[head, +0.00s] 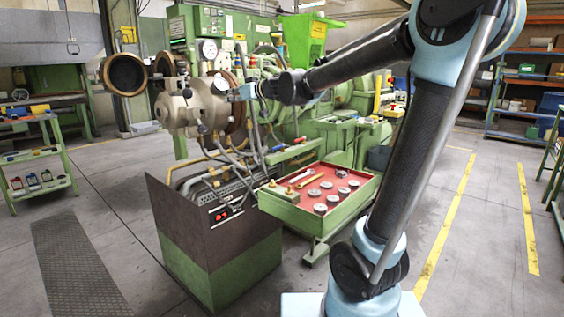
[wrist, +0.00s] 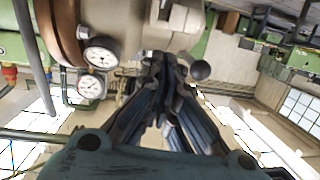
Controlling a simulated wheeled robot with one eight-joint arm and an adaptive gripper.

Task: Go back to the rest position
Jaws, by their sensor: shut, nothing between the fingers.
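My gripper (head: 240,92) is at the end of my outstretched arm, in front of the extruder head (head: 190,108) in the head view. In the wrist view my gripper (wrist: 166,62) has its dark fingers drawn together at the tips, with nothing between them. The fingertips overlap the grey metal of the extruder head (wrist: 130,22) in that picture. I cannot tell whether they touch it. Two round white gauges (wrist: 100,55) sit just left of the fingers. A black ball knob (wrist: 200,70) is just to their right.
A green cart with a red top (head: 335,215) holds several round metal parts below my arm. A brown and green control cabinet (head: 215,240) stands in front of the extruder. A small green shelf (head: 40,190) is at the left. The floor at the right (head: 480,220) is clear.

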